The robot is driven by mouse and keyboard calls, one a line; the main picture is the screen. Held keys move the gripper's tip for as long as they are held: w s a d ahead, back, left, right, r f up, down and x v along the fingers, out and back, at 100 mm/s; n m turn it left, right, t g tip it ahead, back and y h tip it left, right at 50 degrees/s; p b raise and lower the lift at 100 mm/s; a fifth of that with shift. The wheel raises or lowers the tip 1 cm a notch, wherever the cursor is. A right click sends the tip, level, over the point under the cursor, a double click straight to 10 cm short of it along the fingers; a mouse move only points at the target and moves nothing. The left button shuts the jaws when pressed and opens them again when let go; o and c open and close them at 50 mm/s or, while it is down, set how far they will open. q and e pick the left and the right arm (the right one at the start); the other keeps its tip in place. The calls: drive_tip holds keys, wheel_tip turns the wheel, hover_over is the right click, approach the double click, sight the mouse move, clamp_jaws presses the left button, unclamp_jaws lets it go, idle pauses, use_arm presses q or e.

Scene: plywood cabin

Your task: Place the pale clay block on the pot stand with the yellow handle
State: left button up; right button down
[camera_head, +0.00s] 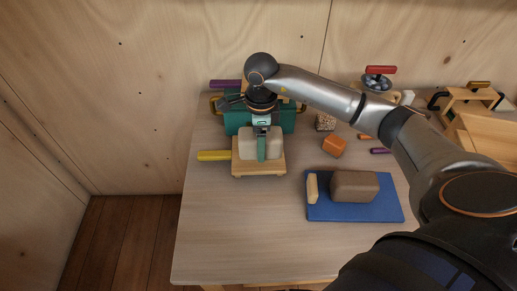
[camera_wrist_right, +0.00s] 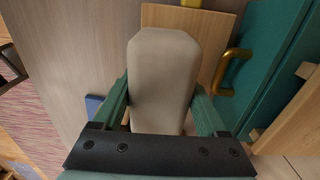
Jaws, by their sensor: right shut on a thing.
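The pale clay block (camera_head: 275,146) is between the fingers of my right gripper (camera_head: 262,150), which comes down from above and is shut on it. In the right wrist view the block (camera_wrist_right: 162,75) stands between the green fingers of the gripper (camera_wrist_right: 160,98). The wooden pot stand (camera_head: 260,170) has a yellow handle (camera_head: 214,155) pointing left. The block is over this stand; whether it touches the top or hangs just above cannot be told. The stand (camera_wrist_right: 220,28) also shows beyond the block in the right wrist view. My left gripper is not in view.
A teal box (camera_head: 236,122) with brass handles stands right behind the stand, with a purple handle (camera_head: 225,84) further back. A blue board (camera_head: 350,209) with a brown block (camera_head: 354,187) lies to the right. An orange block (camera_head: 334,146) is nearby. The table's front left is clear.

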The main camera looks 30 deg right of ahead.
drive_tip(key=shift+w+f, duration=0.5)
drive_tip(key=shift+f, duration=1.45)
drive_tip(key=shift+f, duration=0.2)
unclamp_jaws()
drive_tip(key=shift+s, duration=0.1)
wheel_tip(320, 180, up, 12)
drive_tip(key=shift+r, duration=0.15)
